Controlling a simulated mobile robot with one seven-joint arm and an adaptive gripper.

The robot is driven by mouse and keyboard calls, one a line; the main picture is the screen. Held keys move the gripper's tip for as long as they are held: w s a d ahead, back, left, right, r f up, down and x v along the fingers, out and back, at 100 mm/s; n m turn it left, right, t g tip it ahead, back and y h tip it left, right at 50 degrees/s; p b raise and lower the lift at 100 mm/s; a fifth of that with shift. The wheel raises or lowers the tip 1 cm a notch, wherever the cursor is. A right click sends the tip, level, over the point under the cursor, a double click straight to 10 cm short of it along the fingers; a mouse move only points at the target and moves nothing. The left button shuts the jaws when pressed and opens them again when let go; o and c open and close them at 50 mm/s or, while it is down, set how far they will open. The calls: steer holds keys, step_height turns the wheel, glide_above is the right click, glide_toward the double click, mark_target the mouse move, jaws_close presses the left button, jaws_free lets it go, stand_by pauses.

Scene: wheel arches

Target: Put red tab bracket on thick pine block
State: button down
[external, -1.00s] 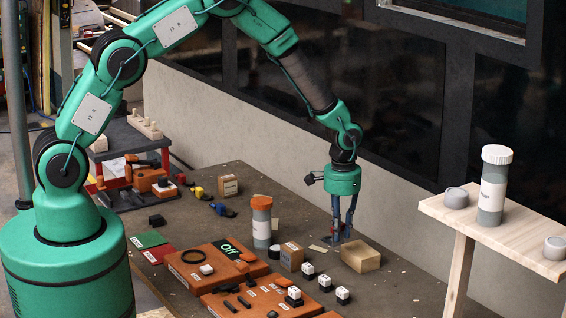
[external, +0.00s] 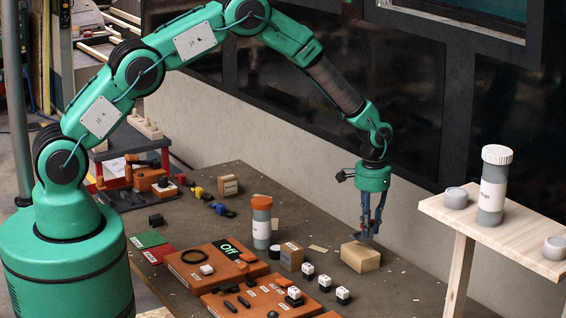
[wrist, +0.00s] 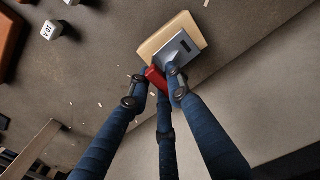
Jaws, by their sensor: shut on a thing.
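The red tab bracket is a grey plate with a slot and a red tab; in the wrist view its plate (wrist: 181,53) overlaps the block from above. My gripper (wrist: 155,78) is shut on its red tab, which the fingers partly hide. In the external view my gripper (external: 371,222) points down just above the pine block, with the bracket (external: 366,236) at its fingertips. The thick pine block (external: 361,259) lies on the table; it also shows in the wrist view (wrist: 163,35). I cannot tell whether the bracket touches the block.
An orange-capped jar (external: 262,222) and a small brown box (external: 291,257) stand left of the block. Several white-topped cubes (external: 325,283) lie in front. A wooden shelf (external: 500,232) with a capped jar (external: 493,185) stands at right. The table right of the block is clear.

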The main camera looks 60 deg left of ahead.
steer(key=shift+f, duration=1.7)
steer(key=shift+f, duration=0.15)
steer(key=c, duration=1.6)
jaws_free()
step_height(320, 180, up, 12)
steer(key=shift+r, duration=0.1)
steer(key=shift+r, duration=0.1)
